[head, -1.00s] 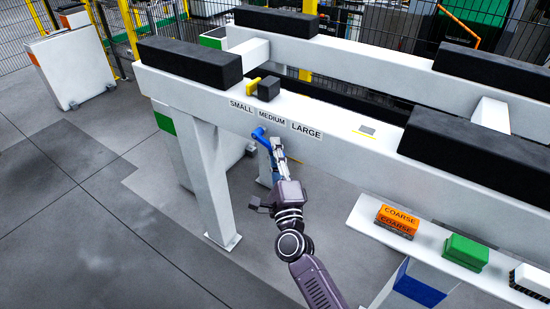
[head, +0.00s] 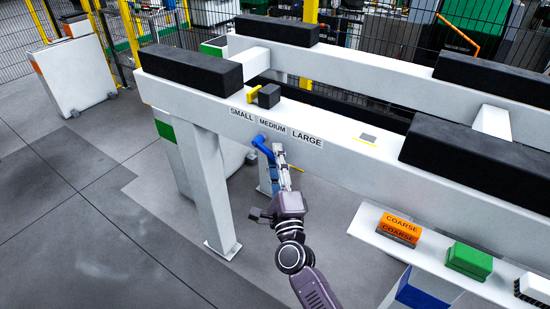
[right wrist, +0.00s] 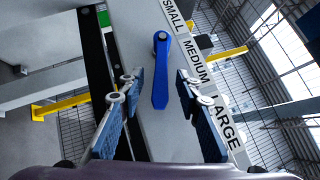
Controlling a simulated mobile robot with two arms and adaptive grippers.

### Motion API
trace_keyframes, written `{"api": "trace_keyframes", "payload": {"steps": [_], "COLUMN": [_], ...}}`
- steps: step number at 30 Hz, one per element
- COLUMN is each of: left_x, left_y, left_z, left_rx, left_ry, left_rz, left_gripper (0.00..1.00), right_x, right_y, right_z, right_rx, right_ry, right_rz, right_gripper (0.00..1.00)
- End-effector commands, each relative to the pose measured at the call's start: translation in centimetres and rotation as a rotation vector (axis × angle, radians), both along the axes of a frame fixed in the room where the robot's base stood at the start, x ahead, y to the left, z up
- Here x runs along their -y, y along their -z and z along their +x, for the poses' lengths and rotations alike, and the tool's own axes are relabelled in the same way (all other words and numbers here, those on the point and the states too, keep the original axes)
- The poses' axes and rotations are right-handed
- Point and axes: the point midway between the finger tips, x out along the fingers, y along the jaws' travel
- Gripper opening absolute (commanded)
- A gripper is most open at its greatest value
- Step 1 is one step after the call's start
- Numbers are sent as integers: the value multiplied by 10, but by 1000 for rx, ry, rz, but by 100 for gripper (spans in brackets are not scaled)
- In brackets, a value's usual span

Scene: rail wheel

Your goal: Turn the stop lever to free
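A blue lever (head: 264,144) is mounted on the front face of the white beam, just below the size labels. I see no "stop" or "free" marking on it. In the right wrist view the blue lever (right wrist: 161,75) has its round pivot at the top and its arm pointing down the picture. My right gripper (head: 279,153) is at the lever. In the right wrist view the right gripper (right wrist: 157,82) is open, with one finger on each side of the lever and visible gaps between. My left gripper is not in view.
Labels SMALL, MEDIUM and LARGE (head: 272,129) are on the beam (head: 340,150). A yellow piece (head: 253,95) and a black block (head: 269,96) sit on top. A lower shelf (head: 370,222) at the right holds orange COARSE (head: 399,228) and green (head: 469,260) blocks.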

Motion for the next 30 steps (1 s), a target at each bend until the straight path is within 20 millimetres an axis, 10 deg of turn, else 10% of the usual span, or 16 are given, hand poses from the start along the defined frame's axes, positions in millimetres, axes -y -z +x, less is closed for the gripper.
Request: {"api": "trace_keyframes", "payload": {"steps": [18,30], "left_x": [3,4], "left_y": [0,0], "left_z": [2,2], "left_rx": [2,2], "left_ry": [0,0], "left_rz": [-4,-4], "left_gripper": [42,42], "right_x": [13,13], "right_y": [28,30], "right_z": [-101,-111], "right_rx": [-2,-1], "right_ry": [0,0], "right_rz": [-1,0], "right_gripper": [32,32]}}
